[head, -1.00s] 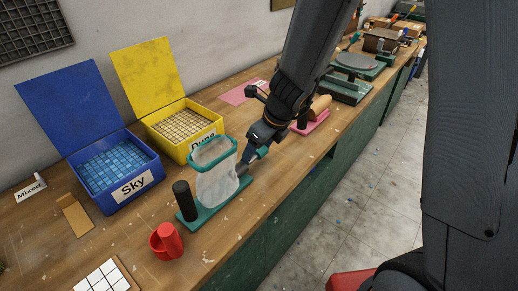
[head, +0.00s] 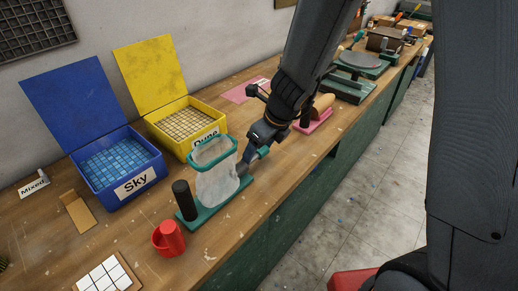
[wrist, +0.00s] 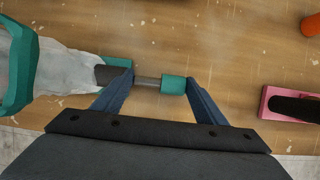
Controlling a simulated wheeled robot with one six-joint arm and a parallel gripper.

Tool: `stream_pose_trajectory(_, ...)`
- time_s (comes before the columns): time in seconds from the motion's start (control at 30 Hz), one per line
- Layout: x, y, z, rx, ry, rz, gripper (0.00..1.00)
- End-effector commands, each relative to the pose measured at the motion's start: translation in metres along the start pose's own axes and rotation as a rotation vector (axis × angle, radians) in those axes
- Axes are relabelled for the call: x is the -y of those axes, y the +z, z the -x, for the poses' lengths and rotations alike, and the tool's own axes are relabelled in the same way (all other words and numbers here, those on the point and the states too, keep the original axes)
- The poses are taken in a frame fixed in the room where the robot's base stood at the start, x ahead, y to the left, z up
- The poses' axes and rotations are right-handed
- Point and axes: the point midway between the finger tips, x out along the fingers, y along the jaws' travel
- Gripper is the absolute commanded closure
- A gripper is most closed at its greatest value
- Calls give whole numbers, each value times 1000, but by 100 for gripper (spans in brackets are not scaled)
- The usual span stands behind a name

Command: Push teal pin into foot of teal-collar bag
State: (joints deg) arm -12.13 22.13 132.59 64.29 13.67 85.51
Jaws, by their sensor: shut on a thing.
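The teal-collar bag (head: 216,187), pale and translucent, stands upright on a teal base (head: 208,217), its teal collar (head: 236,143) at the top. In the wrist view the bag (wrist: 66,72) is at the left, and a dark grey tube (wrist: 108,75) sticks out of its lower end. The teal pin (wrist: 173,85) has a teal head and a grey shaft that lines up with this tube. My gripper (wrist: 160,82) spans them: the left finger is at the tube's end, the right finger against the pin's head. How deep the shaft sits is hidden.
A black post (head: 184,200) stands on the base's near end, beside a red cup (head: 169,239). Blue (head: 137,183) and yellow (head: 206,140) tile boxes stand behind. A pink block (head: 318,122) lies to the right. The bench front edge is close to the base.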

Motion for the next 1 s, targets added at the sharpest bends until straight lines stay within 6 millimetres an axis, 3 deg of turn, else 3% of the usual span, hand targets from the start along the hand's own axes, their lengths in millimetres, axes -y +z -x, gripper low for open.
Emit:
stream_pose_trajectory(0.4,-2,0,0,0,0,1,57)
stream_pose_trajectory(0.43,-2,0,0,0,0,1,29)
stream_pose_trajectory(0.53,-2,0,0,0,0,1,12)
stream_pose_trajectory(0.83,-2,0,1,0,0,0,12)
stream_pose_trajectory(1.0,-2,1,20,2,-2,1,12)
